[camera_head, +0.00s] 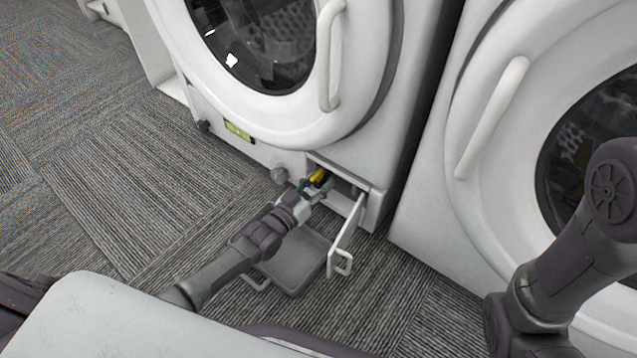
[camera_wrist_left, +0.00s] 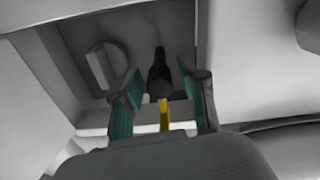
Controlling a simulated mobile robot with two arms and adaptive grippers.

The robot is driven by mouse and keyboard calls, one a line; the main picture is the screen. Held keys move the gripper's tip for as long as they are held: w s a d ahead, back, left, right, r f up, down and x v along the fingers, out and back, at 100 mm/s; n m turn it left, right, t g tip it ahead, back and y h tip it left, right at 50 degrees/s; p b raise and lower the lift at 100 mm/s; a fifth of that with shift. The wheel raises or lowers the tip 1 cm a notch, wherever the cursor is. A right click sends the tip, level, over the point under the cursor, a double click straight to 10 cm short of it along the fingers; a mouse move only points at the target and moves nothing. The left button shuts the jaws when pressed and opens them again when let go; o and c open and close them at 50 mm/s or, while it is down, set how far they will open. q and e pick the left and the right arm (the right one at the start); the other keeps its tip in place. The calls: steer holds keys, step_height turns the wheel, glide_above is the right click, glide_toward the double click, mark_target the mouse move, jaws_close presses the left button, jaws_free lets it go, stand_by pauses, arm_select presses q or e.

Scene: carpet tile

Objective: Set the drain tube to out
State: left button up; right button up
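The drain tube shows in the left wrist view as a dark, narrow-necked piece (camera_wrist_left: 160,75) inside the machine's lower compartment. A yellow strip (camera_wrist_left: 165,115) shows just below it; I cannot tell whether they are one piece. In the head view a yellow and black part (camera_head: 318,176) shows at the compartment mouth. My left gripper (camera_head: 308,188) reaches into this opening. In the left wrist view its teal fingers (camera_wrist_left: 166,102) are apart, one on each side of the yellow strip, with visible gaps. My right gripper is out of view; only its arm shows at the right.
The white washing machine (camera_head: 397,110) has its round door shut above the opening. The compartment's white flap (camera_head: 346,240) stands open right of my left gripper. A grey tray (camera_head: 292,262) lies below. A second machine (camera_head: 440,215) stands at the right. Carpet at left is clear.

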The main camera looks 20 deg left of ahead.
arm_select(q)
jaws_close()
steer(key=shift+s+a+r+p, duration=0.1)
steer(key=shift+s+p, duration=0.2)
steer(key=p+v, duration=0.4)
steer(key=v, duration=0.4)
steer(key=shift+p, duration=0.3)
